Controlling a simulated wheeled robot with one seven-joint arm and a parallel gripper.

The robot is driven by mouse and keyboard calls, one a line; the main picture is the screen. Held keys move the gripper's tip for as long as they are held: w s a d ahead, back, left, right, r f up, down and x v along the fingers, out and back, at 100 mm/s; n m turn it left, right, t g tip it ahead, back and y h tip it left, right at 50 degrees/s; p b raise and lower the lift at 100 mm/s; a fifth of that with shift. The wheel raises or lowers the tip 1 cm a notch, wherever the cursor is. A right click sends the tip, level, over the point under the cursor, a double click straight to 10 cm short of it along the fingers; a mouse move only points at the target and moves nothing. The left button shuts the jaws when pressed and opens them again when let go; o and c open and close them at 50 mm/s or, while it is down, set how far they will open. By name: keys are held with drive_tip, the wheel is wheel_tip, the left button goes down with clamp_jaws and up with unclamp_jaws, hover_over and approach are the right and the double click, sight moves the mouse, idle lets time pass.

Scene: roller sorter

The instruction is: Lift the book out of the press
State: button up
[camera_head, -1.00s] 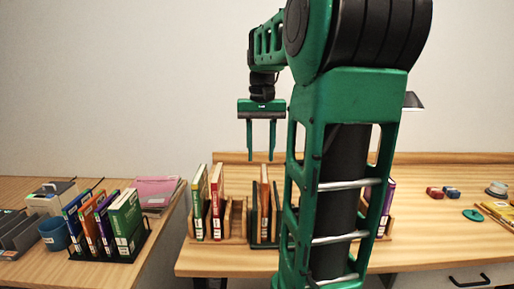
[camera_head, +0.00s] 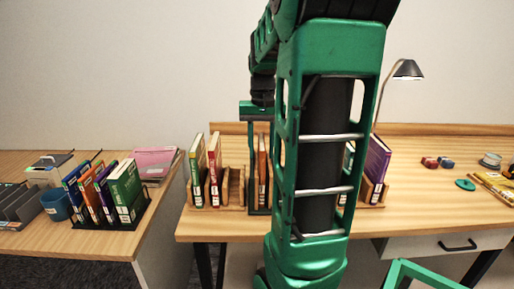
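An orange-brown book (camera_head: 262,172) stands upright in a narrow dark press (camera_head: 257,211) on the right-hand desk. My gripper (camera_head: 260,150) is lowered over this book, fingers pointing down. The left finger shows beside the book's upper part with a small gap. The other finger is mostly hidden by my own green arm, as is whatever stands just right of the press. The gripper looks open, and the book still sits down in the press.
A wooden rack (camera_head: 230,207) with a green book (camera_head: 197,172) and a red book (camera_head: 214,170) stands left of the press. A purple book (camera_head: 377,160) stands right of my arm. A lamp (camera_head: 407,70) rises behind. The left desk holds a rack of books (camera_head: 125,190).

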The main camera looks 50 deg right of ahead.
drive_tip(key=shift+c, duration=0.7)
clamp_jaws()
drive_tip(key=shift+s+d+r, duration=0.15)
drive_tip(key=shift+s+d, duration=0.05)
wheel_tip(320, 180, up, 14)
idle(1.3)
